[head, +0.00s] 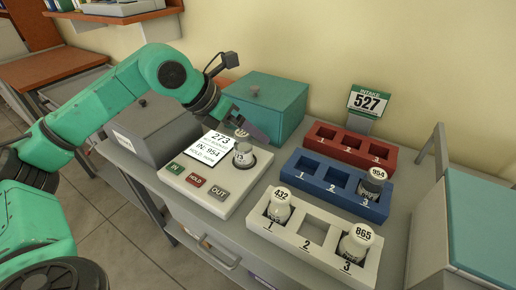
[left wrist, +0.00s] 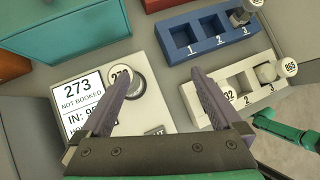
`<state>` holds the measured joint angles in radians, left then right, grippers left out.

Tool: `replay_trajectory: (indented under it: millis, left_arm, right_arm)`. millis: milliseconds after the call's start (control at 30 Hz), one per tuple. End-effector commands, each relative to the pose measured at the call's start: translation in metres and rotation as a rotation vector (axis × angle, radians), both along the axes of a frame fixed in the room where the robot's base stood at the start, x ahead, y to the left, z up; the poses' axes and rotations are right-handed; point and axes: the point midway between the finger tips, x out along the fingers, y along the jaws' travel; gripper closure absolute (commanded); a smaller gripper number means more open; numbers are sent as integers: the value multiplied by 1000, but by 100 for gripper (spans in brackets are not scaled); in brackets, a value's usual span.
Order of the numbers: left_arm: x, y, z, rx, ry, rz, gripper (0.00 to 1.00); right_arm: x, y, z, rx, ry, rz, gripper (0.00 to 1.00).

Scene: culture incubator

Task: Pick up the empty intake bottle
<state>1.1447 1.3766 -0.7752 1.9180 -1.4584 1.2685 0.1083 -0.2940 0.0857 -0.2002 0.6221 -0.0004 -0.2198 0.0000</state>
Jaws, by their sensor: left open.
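A white-capped bottle labelled 273 (head: 242,155) stands in the round socket of the console (head: 232,190); it also shows in the left wrist view (left wrist: 121,75). My left gripper (head: 258,133) is open above the console's back edge, close to this bottle. In the left wrist view its two fingers (left wrist: 165,82) are spread with nothing between them, and the left finger partly covers the bottle. The red rack (head: 349,147) under the INTAKE 527 sign (head: 368,102) has empty slots. Whether any bottle is empty cannot be seen.
The blue rack (head: 312,177) holds bottle 954 (head: 374,180) in slot 3. The white rack (head: 292,232) holds bottle 432 (head: 280,204) in slot 1 and bottle 865 (head: 358,240) in slot 3. A teal box (head: 275,107) and a grey box (head: 150,128) stand behind and left of the console.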

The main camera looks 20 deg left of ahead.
Motion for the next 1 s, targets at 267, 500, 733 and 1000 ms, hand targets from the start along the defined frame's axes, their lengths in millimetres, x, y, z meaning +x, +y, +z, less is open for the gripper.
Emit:
replay_trajectory:
  millis: [267, 500, 733, 1000]
  left_arm:
    - [4, 54, -25, 160, 57, 117, 1]
    - [34, 43, -72, 155, 53, 116, 1]
    - [48, 39, -102, 156, 55, 114, 1]
    - [62, 35, -128, 155, 49, 115, 1]
  right_arm:
    - [-3, -1, 1, -2, 4, -1, 50]
    - [-10, 4, 13, 6, 15, -3, 50]
    - [-7, 8, 28, 11, 11, -5, 50]
    - [-6, 7, 31, 8, 10, -3, 50]
